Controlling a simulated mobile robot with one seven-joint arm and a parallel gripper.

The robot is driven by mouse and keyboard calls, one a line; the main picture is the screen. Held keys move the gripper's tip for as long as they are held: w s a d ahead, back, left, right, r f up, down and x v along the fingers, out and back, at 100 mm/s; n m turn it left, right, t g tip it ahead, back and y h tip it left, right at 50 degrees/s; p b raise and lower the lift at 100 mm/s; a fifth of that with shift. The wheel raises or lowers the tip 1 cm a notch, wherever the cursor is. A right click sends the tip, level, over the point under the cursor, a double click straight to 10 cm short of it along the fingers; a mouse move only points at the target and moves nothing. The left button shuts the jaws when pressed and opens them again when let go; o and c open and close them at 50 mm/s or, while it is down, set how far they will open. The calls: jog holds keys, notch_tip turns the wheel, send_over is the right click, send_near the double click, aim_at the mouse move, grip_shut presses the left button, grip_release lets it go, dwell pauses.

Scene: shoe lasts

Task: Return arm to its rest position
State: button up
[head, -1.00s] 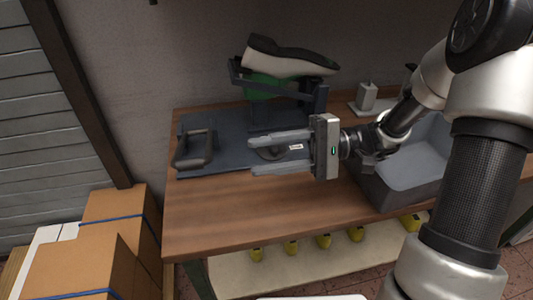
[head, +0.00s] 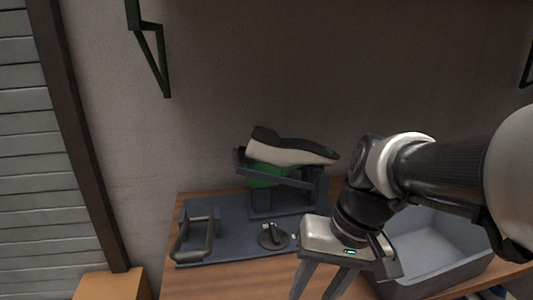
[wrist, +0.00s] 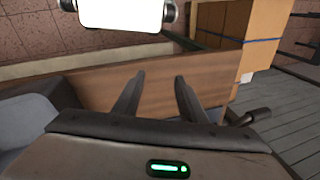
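My gripper (head: 325,281) is at the lower middle of the head view, pointing down in front of the bench. Its two fingers are apart with nothing between them; the fingertips are cut off by the frame edge. In the wrist view the fingers (wrist: 157,80) also stand apart and empty, with the wooden bench edge behind them. My arm reaches in from the right of the head view. A black and white shoe (head: 290,148) sits tilted on a green last (head: 263,176) in a dark stand (head: 262,203), behind and left of my gripper.
The wooden bench (head: 225,278) bears a dark mat (head: 233,228) with a handled fixture (head: 195,240) and a small round knob piece (head: 273,237). A grey bin (head: 440,270) is close at my gripper's right. Cardboard boxes (head: 110,285) stand at left. A wall bracket (head: 150,55) hangs above.

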jog(key=s+d+r+t+h, duration=0.1)
jog(key=d+r+t+h, duration=0.2)
jog(key=d+r+t, duration=0.2)
notch_tip(320, 180, up, 21)
jog(key=p, duration=2)
jog(key=shift+s+d+f, duration=0.15)
jog(key=shift+s+d, duration=0.1)
